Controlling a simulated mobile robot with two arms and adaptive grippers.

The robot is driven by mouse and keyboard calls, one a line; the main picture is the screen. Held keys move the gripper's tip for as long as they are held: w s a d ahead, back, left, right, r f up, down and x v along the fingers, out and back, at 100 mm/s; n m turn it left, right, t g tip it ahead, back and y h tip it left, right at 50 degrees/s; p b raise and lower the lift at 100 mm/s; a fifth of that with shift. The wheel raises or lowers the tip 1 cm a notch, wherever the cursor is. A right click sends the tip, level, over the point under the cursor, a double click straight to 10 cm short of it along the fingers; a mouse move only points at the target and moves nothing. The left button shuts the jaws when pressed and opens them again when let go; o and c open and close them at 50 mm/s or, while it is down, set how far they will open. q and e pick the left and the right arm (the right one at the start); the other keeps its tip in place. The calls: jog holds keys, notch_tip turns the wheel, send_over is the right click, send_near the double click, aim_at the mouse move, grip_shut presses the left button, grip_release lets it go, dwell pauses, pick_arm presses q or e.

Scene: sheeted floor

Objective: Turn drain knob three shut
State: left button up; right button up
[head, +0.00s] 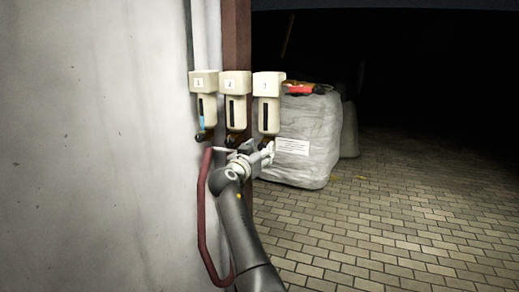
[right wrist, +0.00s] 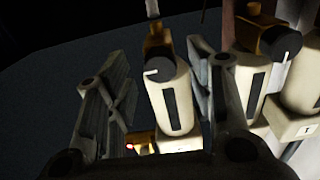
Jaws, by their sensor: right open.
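Unit three (head: 267,103), a cream box with a dark window slot, is the rightmost of three on the wall in the head view. My right gripper (head: 267,150) is just below it and largely hides its drain knob there. In the right wrist view the units appear upside down. The black drain knob (right wrist: 158,70) with a white pointer mark shows on its brass-coloured valve, between the spread fingers of my right gripper (right wrist: 160,75). The fingers are open, one on each side; I cannot tell whether they touch the knob. My left gripper is not in view.
Units one (head: 203,85) and two (head: 236,88) hang close to the left, with their own knobs. A red hose (head: 203,220) loops below unit one. A white bulk bag (head: 312,140) stands behind on the right. The paved floor (head: 420,220) is clear at right.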

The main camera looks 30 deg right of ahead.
jog(key=shift+w+d, duration=0.1)
jog(key=shift+w, duration=0.05)
jog(key=c, duration=1)
jog(key=shift+c, duration=0.2)
